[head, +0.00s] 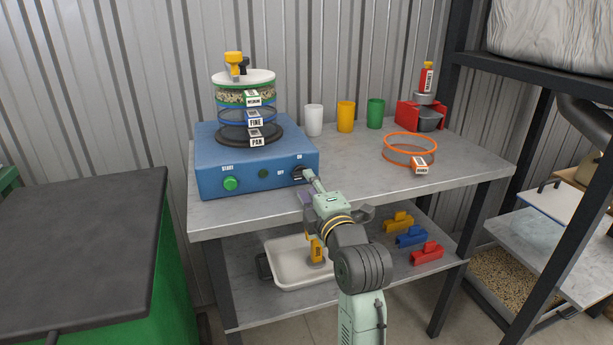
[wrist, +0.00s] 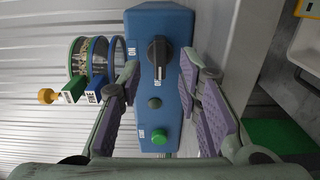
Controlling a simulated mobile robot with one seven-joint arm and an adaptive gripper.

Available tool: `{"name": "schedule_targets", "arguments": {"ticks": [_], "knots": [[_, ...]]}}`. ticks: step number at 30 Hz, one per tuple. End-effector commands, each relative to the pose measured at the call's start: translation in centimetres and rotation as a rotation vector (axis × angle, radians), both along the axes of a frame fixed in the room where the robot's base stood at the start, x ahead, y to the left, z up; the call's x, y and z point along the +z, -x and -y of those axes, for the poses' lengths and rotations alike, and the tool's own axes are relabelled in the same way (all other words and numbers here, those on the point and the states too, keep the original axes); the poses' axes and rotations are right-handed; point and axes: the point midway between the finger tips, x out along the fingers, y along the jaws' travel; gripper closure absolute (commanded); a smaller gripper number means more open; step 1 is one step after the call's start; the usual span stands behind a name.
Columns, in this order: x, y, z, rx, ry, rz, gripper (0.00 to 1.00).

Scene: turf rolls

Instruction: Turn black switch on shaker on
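The blue shaker (head: 225,165) stands on the grey bench with a black rotary switch (wrist: 158,50) on its front panel. In the wrist view the switch's pointer is turned toward the OFF label; the ON label is at its left there. My gripper (wrist: 158,66) is open, with its purple-padded fingers apart on either side of the switch and nothing held. In the head view my gripper (head: 308,180) is close in front of the panel's right end and partly hides the switch. I cannot tell whether a finger touches it.
The green START button (head: 230,184) and a dark green indicator (head: 263,174) are left of the switch. A sieve stack (head: 246,95) sits on the shaker. Cups (head: 345,117), an orange sieve (head: 409,150) and a red stand stand to the right. A white tray (head: 285,275) is on the lower shelf.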

Motion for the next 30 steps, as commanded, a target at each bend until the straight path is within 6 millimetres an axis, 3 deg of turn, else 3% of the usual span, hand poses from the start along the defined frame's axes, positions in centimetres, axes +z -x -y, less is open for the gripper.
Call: {"name": "schedule_targets", "arguments": {"ticks": [6, 17, 30], "knots": [[0.1, -2.5, -0.9, 0.001, 0.0, 0.0, 0.68], [0.0, -3.1, -1.0, 0.0, 0.001, 0.001, 0.68], [0.0, -3.0, -1.0, 0.0, 0.0, 0.001, 0.97]]}}
